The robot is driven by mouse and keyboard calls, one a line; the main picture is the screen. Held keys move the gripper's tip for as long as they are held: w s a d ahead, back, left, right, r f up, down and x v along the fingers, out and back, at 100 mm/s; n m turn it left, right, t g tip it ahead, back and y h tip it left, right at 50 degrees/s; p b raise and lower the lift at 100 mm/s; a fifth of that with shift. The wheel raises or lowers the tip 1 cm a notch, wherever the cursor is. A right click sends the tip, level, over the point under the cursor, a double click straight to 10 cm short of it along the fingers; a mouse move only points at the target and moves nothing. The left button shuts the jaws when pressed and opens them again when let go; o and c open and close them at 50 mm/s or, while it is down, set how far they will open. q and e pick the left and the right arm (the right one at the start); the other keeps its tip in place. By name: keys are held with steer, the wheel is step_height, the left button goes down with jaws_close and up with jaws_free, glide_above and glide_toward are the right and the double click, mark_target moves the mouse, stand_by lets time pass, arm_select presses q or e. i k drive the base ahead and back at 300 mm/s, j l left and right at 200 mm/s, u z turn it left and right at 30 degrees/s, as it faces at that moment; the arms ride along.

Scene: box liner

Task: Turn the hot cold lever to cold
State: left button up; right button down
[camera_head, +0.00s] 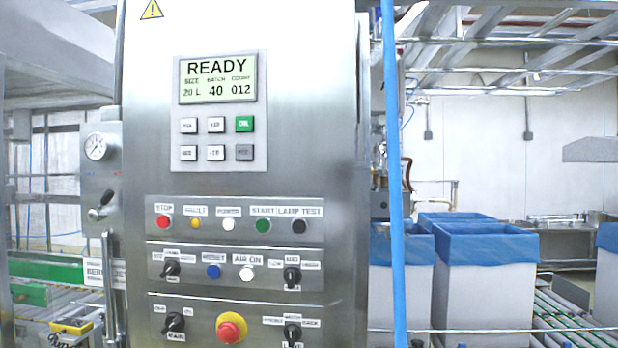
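No lever with readable hot or cold marks shows, so I cannot tell which control is the hot cold lever. Black selector knobs sit on the steel cabinet (225,120): an upper left knob (171,269), an upper right knob (292,276), a lower left knob (174,322) and a lower right knob (292,333). Their small labels are mostly too blurred to read. A small black-tipped lever (104,202) is on the cabinet's left side below a gauge (96,149). A long metal handle (109,280) hangs below it. Neither of my grippers is in view.
A display (218,80) reads READY above a keypad (216,139). A button row includes a red stop button (163,222). A red emergency button (231,328) sits low. A blue vertical pole (393,180) stands right of the cabinet. Blue-lined boxes (486,285) stand behind it.

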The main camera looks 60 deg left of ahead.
mark_target(94, 215)
steer(key=u, duration=2.4)
